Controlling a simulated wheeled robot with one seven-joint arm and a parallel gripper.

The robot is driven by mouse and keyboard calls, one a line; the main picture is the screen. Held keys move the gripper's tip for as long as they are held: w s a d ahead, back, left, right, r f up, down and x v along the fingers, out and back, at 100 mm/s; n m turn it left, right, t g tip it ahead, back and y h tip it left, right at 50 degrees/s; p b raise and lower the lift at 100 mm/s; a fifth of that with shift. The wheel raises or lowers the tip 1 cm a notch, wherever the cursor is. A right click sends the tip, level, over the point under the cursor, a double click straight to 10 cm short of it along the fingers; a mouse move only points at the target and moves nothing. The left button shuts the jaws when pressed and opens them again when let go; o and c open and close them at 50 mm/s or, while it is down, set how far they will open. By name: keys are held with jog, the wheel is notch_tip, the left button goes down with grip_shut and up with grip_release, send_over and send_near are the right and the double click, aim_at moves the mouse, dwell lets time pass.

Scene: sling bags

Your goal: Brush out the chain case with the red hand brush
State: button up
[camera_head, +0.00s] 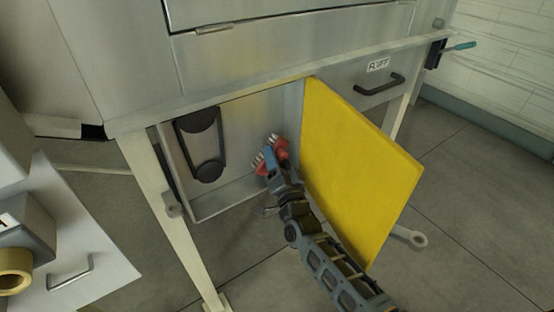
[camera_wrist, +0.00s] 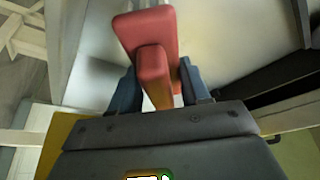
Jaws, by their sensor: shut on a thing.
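The chain case (camera_head: 236,190) is the open metal compartment low in the machine. A dark chain or belt loop (camera_head: 202,143) runs around two wheels on its left side. Its yellow door (camera_head: 355,165) stands open to the right. The red hand brush (camera_head: 271,158) has pale bristles and is at the compartment's opening, right of the chain. My gripper (camera_head: 276,168) is shut on it. In the wrist view the red brush (camera_wrist: 148,40) sits between my two blue-grey fingers (camera_wrist: 160,90). The bristles are hidden there, and I cannot tell whether they touch the case.
A drawer marked FLUFF with a dark handle (camera_head: 380,84) is at the upper right. A spanner-like tool (camera_head: 408,236) shows below the yellow door. The machine's pale leg (camera_head: 172,220) stands left of the opening. A white drawer front (camera_head: 75,245) is at lower left.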

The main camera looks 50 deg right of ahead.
aim_at(283, 160)
jog(key=shift+w+d, duration=0.2)
jog(key=shift+w, duration=0.55)
notch_tip(283, 160, up, 4)
jog(key=p, duration=0.3)
jog(key=shift+s, duration=0.15)
jog(key=shift+f, duration=0.1)
jog(key=f+b, duration=0.2)
jog(key=b, duration=0.1)
jog(key=f+b, duration=0.1)
jog(key=f, duration=0.1)
jog(key=shift+w, duration=0.35)
jog(key=shift+a, duration=0.1)
jog(key=shift+s+a+r+p, duration=0.1)
jog(key=shift+s+a+p, duration=0.15)
jog(key=shift+s, duration=0.7)
jog(key=shift+s+a+f+p, duration=0.1)
jog(key=shift+s+a+p, duration=0.1)
jog(key=shift+s, duration=0.8)
jog(key=shift+s+a+r+p, duration=0.1)
jog(key=shift+s+a+p, duration=0.15)
jog(key=shift+s, duration=0.7)
